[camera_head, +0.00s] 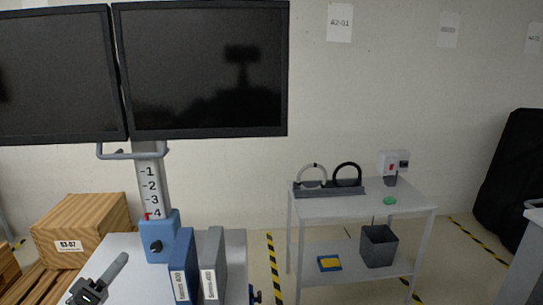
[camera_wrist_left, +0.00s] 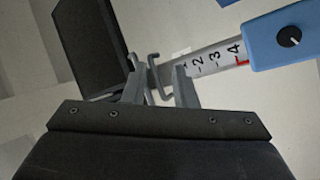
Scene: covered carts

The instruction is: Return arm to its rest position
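My left gripper (camera_head: 120,262) shows at the lower left of the head view, in front of the white cart with the monitor column (camera_head: 153,190). In the left wrist view its two grey fingers (camera_wrist_left: 159,88) stand apart, and I see nothing held between them. Beyond the fingers, the column's bent grey handle (camera_wrist_left: 155,62), its numbered scale (camera_wrist_left: 213,58) and the blue clamp block (camera_wrist_left: 285,36) with a dark knob show, apart from the gripper as far as I can tell. My right gripper is in neither view.
Two black monitors (camera_head: 205,70) hang on the column. Blue and grey binders (camera_head: 184,268) stand on the cart. A wooden crate (camera_head: 80,230) is at the left. A second cart (camera_head: 350,208) at the right holds a grey rack and a grey bin (camera_head: 378,246).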

